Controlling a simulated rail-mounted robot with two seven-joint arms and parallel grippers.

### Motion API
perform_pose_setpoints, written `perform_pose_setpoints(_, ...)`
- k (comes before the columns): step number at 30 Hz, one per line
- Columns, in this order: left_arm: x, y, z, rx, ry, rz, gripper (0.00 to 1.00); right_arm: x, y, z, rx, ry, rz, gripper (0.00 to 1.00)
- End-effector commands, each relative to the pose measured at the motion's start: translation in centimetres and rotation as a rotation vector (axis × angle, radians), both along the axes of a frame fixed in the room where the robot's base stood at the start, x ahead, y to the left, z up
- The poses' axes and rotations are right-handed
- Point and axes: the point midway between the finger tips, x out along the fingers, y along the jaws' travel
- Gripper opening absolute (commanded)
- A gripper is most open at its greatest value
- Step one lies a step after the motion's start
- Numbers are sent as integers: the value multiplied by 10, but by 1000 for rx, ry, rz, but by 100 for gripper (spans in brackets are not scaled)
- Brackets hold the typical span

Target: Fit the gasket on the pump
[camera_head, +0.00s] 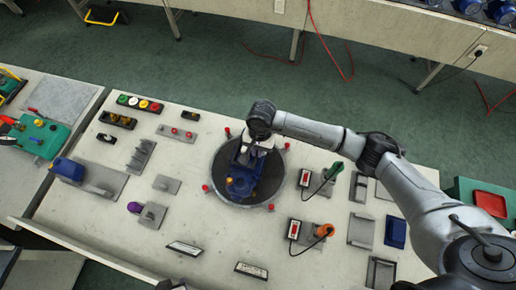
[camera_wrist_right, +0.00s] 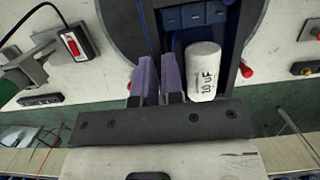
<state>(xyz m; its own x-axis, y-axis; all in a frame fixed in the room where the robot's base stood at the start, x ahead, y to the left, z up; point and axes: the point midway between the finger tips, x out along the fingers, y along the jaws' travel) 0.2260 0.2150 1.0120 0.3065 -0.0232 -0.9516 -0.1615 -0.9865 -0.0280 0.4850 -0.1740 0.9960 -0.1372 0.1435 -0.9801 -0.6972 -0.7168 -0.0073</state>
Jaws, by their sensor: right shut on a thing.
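The blue pump (camera_head: 241,186) stands on a round dark turntable (camera_head: 272,187) in the middle of the bench. My right gripper (camera_head: 247,140) reaches in from the right, over the far side of the pump. In the right wrist view its two purple-grey fingers (camera_wrist_right: 158,72) are close together, beside a white cylinder marked 20 uF (camera_wrist_right: 205,72) and part of the blue pump body (camera_wrist_right: 192,18). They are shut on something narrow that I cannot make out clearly. I cannot identify a gasket for certain in either view. My left gripper is not in view.
Small red pegs (camera_head: 205,188) stand around the turntable. A purple-handled tool (camera_head: 135,207) and a blue block (camera_head: 67,170) are at the left. An orange-ended tool (camera_head: 323,231) and a green-handled tool (camera_head: 333,171) are at the right. The bench front between the two labels is bare.

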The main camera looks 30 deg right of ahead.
Motion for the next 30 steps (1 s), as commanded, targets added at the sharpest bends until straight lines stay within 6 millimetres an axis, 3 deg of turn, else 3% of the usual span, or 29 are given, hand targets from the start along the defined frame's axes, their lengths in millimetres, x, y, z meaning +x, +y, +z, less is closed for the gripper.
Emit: perform_pose_setpoints(30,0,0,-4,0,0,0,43,0,0,4,-1,1,0,0)
